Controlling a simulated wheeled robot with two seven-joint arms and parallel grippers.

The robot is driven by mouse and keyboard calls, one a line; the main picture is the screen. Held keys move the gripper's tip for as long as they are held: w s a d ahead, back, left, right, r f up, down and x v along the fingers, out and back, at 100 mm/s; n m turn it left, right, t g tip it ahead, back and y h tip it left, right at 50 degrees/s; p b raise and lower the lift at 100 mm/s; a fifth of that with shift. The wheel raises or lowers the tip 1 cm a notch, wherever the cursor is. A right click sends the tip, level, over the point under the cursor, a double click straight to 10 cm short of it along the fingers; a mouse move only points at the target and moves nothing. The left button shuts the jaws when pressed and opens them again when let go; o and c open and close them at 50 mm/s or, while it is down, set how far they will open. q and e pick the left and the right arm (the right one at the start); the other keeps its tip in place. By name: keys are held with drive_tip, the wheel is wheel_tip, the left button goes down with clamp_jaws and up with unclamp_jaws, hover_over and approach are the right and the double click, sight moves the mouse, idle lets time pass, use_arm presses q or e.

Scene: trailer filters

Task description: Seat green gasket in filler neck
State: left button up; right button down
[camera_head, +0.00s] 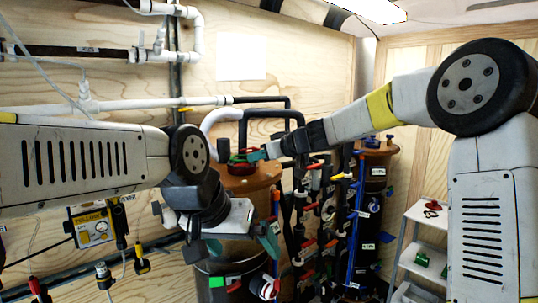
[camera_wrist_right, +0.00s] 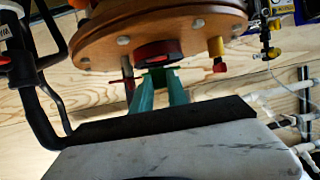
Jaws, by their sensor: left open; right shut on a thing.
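My right gripper (camera_head: 256,155) reaches in from the right over the brown tank top. In the right wrist view its teal fingers (camera_wrist_right: 158,88) are shut on the green gasket (camera_wrist_right: 158,73). The gasket is at the edge of the red and black filler neck (camera_wrist_right: 157,52) on the round brown lid; I cannot tell whether they touch. The filler neck also shows as a red ring in the head view (camera_head: 237,159), where the gasket is hard to make out. My left gripper (camera_head: 243,247) is lower, in front of the tank, open with teal fingers and nothing seen between them.
The brown tank top (camera_head: 252,180) has dark and white pipes curving beside it. A rack of valves and pipes (camera_head: 310,220) stands right of the tank. A second tank (camera_head: 375,150) is farther right. A white shelf (camera_head: 420,255) holds red and green parts.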

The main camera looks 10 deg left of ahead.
drive_tip(key=shift+f, duration=0.25)
drive_tip(key=shift+f, duration=0.3)
drive_tip(key=shift+f, duration=0.4)
drive_tip(key=c, duration=1.2)
unclamp_jaws()
drive_tip(key=shift+c, duration=0.2)
drive_tip(key=v, duration=0.7)
drive_tip(key=shift+s+d+r, duration=0.2)
drive_tip(key=shift+s+d, duration=0.05)
drive_tip(key=shift+d, duration=0.05)
